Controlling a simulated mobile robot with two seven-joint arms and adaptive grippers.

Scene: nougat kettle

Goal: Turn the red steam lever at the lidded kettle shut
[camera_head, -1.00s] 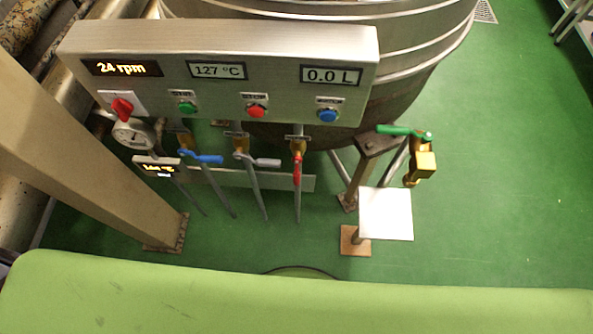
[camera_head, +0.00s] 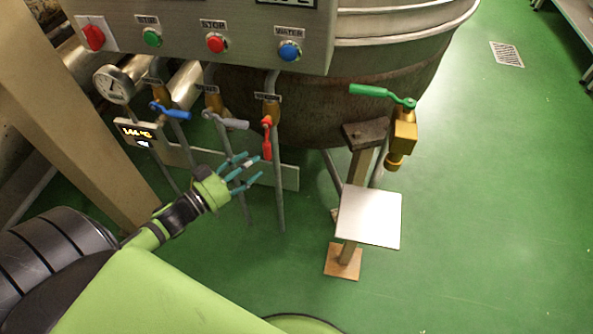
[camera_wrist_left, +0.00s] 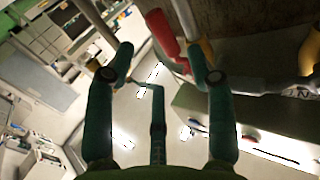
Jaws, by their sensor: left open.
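The red lever (camera_head: 267,140) hangs pointing down from a brass valve on the rightmost of three pipes under the panel, in front of the kettle (camera_head: 390,60). My left gripper (camera_head: 248,172) is open and empty, a little below and left of the red lever, its fingers pointing right toward it. In the left wrist view the red lever (camera_wrist_left: 162,32) shows at the top, beyond the open fingers (camera_wrist_left: 160,75), apart from them. The kettle's lid is out of the picture. My right gripper is not in view.
A blue lever (camera_head: 172,111) and a grey lever (camera_head: 226,121) sit on the pipes left of the red one. A green-handled brass valve (camera_head: 403,130) stands at right above a white plate (camera_head: 370,217). The control panel (camera_head: 190,20) overhangs the levers. Green floor is open at right.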

